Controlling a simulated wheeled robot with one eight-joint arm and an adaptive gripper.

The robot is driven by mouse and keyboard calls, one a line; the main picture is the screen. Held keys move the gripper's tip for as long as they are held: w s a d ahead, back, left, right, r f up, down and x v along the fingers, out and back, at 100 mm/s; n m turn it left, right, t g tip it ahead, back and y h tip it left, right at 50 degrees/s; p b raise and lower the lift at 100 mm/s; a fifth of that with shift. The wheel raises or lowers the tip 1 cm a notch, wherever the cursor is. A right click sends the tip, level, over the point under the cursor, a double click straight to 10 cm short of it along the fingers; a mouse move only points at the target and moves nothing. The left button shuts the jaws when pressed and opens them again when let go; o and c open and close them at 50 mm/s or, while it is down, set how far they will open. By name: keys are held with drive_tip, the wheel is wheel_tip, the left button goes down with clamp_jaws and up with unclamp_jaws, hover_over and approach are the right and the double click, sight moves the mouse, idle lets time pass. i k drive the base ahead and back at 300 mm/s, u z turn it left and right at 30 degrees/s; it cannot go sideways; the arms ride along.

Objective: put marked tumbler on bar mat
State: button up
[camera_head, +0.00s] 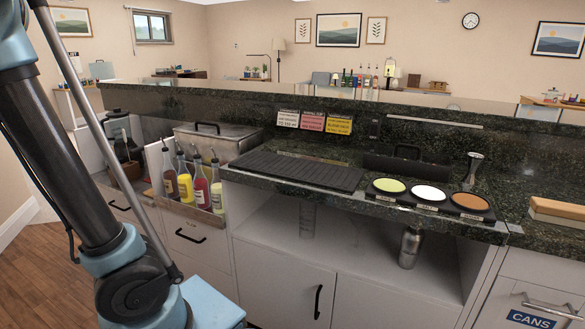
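The bar mat (296,170) is a dark, ribbed strip lying flat on the dark stone counter, left of the coloured discs; nothing stands on it. A clear glass tumbler (307,221) stands upright on the open shelf under the counter, below the mat. A metal cup or shaker (409,247) stands farther right on the same shelf. I cannot make out a mark on either, so I cannot tell which is the marked tumbler. My arm shows at the left, but my gripper is out of view.
The counter edge (366,207) overhangs the shelf. A tray with green, white and brown discs (429,193) and a tamper-like metal tool (473,169) are right of the mat. Several pourer bottles (186,188) stand in a rack at left. Closed cabinet doors (281,276) lie below the shelf.

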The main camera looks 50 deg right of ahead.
sight(272, 162)
drive_tip(key=k, duration=1.15)
drive_tip(key=z, duration=2.5)
